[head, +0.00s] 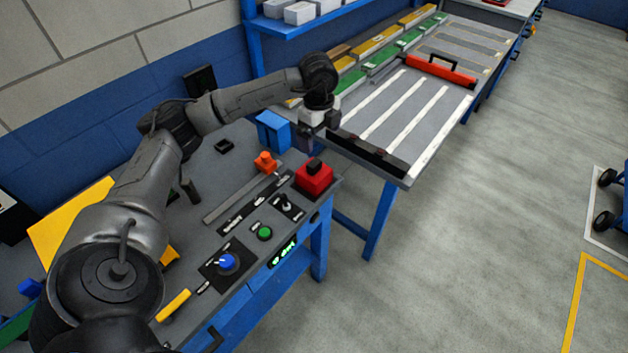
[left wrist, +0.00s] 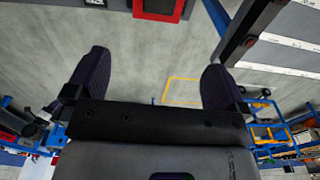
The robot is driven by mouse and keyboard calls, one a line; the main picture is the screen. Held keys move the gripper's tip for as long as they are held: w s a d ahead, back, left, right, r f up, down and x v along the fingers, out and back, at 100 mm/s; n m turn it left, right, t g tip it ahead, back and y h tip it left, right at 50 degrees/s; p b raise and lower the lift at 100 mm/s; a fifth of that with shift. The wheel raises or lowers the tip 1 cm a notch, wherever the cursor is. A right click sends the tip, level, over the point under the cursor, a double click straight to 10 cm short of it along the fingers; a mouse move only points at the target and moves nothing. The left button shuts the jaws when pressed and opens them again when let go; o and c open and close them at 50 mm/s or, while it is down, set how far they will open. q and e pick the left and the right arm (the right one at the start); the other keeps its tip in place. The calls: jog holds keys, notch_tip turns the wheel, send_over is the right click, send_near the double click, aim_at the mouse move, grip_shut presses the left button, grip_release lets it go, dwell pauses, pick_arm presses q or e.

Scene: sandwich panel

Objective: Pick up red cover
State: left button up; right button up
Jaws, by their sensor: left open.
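The red cover (head: 314,180) is a small red box with a black part on top. It sits at the right end of the grey control panel in the head view. In the left wrist view a red block with a dark middle (left wrist: 158,9), likely the cover, is cut off by the top edge. My left gripper (head: 318,142) hangs above and behind the cover, apart from it. Its two dark fingers are spread with nothing between them in the left wrist view (left wrist: 153,85). My right gripper is not in view.
A blue block (head: 273,131) stands just left of my gripper. An orange knob (head: 265,161), a black switch (head: 287,204), a green button (head: 265,233) and a blue knob (head: 227,262) are on the panel. A striped table (head: 425,105) with a red handled bar (head: 440,70) lies beyond.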

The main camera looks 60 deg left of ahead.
aim_at(314, 163)
pick_arm(q)
jog(key=shift+n, duration=0.3)
jog(key=f, duration=0.2)
jog(key=f+b, duration=0.1)
jog(key=f, duration=0.2)
jog(key=a+f, duration=0.1)
jog(key=f, duration=0.2)
jog(key=shift+s+f+b, duration=0.15)
jog(key=shift+s+b, duration=0.1)
jog(key=shift+b, duration=0.05)
jog(key=shift+s+a+f+b, duration=0.1)
jog(key=shift+f+b, duration=0.25)
jog(key=shift+f, duration=0.9)
jog(key=shift+s+a+f+b, duration=0.1)
jog(key=shift+f+b, duration=0.25)
jog(key=shift+f, duration=1.05)
jog(key=c, duration=0.8)
